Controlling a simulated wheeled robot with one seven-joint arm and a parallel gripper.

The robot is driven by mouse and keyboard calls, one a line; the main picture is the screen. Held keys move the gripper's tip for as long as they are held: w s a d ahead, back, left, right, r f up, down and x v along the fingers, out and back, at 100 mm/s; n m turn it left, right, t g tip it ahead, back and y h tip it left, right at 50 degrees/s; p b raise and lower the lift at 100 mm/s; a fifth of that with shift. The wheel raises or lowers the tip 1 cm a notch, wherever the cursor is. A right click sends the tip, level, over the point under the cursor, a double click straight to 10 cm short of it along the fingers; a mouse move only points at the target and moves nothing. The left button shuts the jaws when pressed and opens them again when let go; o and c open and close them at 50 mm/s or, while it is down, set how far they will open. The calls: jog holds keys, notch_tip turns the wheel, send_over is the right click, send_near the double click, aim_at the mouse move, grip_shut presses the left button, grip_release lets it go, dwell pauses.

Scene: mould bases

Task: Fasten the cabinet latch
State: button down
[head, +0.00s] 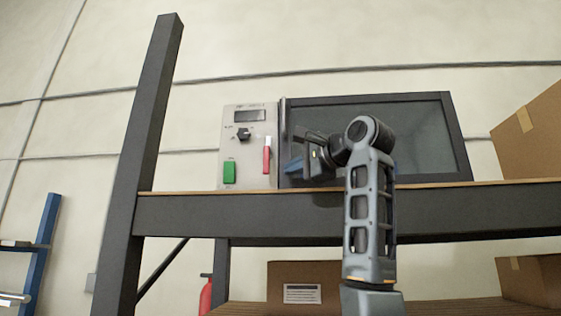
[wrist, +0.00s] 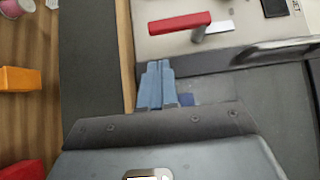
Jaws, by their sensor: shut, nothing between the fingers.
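The cabinet has a dark-framed glass door (head: 420,135) that looks closed, beside a pale control panel (head: 255,179). A red lever (head: 267,155) hangs upright on the panel near the door. It also shows in the wrist view (wrist: 180,23), on a metal pivot. A metal bar handle (wrist: 275,52) runs along the door's edge. I cannot tell which part is the latch. My gripper (head: 291,166) is at the door's lower left, to the right of the red lever and apart from it. Its blue fingers (wrist: 156,68) are shut and empty. My arm hides part of the door.
The panel also has a display (head: 250,115), a black knob (head: 243,135) and a green switch (head: 229,172). The cabinet stands on a shelf with a dark front beam (head: 250,215). A dark post (head: 150,130) rises at left. A cardboard box (head: 530,125) stands at right.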

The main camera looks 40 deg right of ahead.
aim_at(268, 155)
jog(key=shift+w+a+p, duration=0.35)
jog(key=shift+w+a, duration=0.8)
jog(key=shift+w, duration=0.1)
jog(key=shift+f, duration=0.1)
